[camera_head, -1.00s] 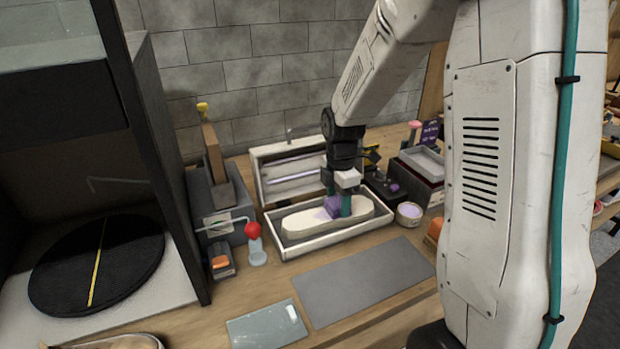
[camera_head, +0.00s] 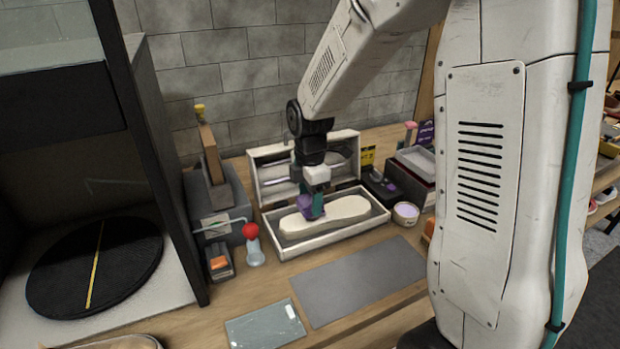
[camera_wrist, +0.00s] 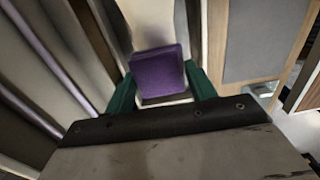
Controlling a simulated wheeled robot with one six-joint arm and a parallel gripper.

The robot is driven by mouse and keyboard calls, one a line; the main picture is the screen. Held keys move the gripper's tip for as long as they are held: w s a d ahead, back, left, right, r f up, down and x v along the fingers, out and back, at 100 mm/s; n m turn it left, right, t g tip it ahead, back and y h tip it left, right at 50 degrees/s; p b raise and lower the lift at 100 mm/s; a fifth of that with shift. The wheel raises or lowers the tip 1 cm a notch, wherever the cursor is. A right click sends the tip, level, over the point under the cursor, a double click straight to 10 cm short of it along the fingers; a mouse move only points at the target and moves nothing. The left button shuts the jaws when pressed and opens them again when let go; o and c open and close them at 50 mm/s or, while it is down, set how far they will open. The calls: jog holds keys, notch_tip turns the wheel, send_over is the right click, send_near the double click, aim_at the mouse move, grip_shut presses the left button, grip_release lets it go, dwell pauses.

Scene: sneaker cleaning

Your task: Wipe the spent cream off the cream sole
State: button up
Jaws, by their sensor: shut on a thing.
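The cream sole (camera_head: 345,211) lies lengthwise in a shallow white-rimmed tray (camera_head: 300,250) on the wooden bench. My gripper (camera_head: 312,206) is shut on a purple block-shaped pad (camera_head: 304,203) and holds it at the left part of the sole. The wrist view shows the pad (camera_wrist: 158,72) between the two green fingers of my gripper (camera_wrist: 160,88), with a pale strip of the sole (camera_wrist: 150,22) beyond it. The pad's underside is hidden, so I cannot tell whether it presses on the sole. Cream on the sole is too small to make out.
An open lid (camera_head: 262,170) with a lamp tube stands behind the tray. A red-topped bottle (camera_head: 252,240) is at the left, and a round jar (camera_head: 406,212) of lilac content is at the right. A grey mat (camera_head: 360,280) lies clear in front. A dark cabinet stands left.

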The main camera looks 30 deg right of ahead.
aim_at(310, 199)
jog(key=shift+w+r, duration=0.1)
jog(key=shift+r, duration=2.55)
